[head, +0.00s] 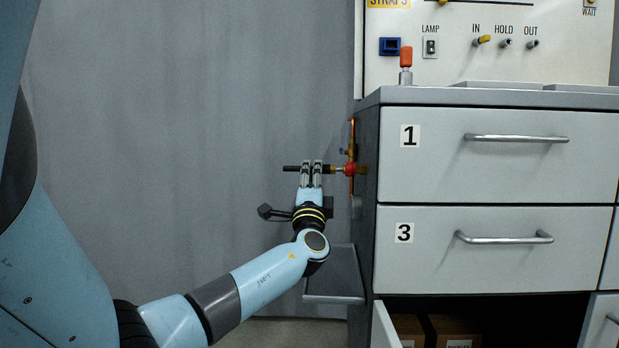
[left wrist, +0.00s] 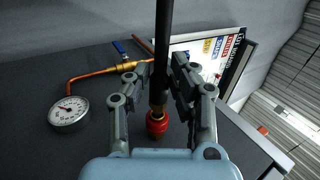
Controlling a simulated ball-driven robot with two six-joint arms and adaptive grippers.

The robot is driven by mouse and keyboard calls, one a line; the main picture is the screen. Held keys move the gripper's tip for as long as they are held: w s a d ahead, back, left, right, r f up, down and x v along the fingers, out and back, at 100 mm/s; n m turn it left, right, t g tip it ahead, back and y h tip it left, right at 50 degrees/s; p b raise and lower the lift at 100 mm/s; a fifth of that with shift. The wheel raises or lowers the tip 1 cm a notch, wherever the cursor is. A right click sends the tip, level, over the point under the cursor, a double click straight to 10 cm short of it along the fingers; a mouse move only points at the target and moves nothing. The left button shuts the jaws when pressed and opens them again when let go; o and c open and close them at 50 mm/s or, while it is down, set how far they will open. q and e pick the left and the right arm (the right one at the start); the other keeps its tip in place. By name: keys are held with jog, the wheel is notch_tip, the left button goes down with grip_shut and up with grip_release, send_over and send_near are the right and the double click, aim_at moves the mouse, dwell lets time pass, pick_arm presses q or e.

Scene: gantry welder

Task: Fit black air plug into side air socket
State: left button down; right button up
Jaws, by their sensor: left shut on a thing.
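My left gripper (head: 311,168) is shut on the black air plug, beside the cabinet's left side. The plug's black rear end (head: 290,168) sticks out to the left of the fingers. Its brass and metal front points right, level with the red-collared side air socket (head: 350,169). The metal tip appears to meet the red collar; I cannot tell how far in it is. In the left wrist view the black plug (left wrist: 162,45) runs between the fingers (left wrist: 160,85), and the red socket (left wrist: 157,122) shows just beyond it. My right gripper is not in view.
A pressure gauge (left wrist: 68,112), copper pipe (left wrist: 85,78) and blue-handled valve (left wrist: 119,48) are on the side panel near the socket. A dark shelf (head: 334,275) juts out below. Numbered drawers (head: 490,175) fill the cabinet front. The space left of the cabinet is open before a grey wall.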

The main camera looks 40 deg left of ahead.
pick_arm(q)
jog(key=shift+w+d+b, duration=0.5)
jog(key=shift+w+d, duration=0.05)
jog(key=shift+d, duration=0.1)
jog(key=c, duration=1.1)
grip_release()
jog(key=shift+o, duration=0.2)
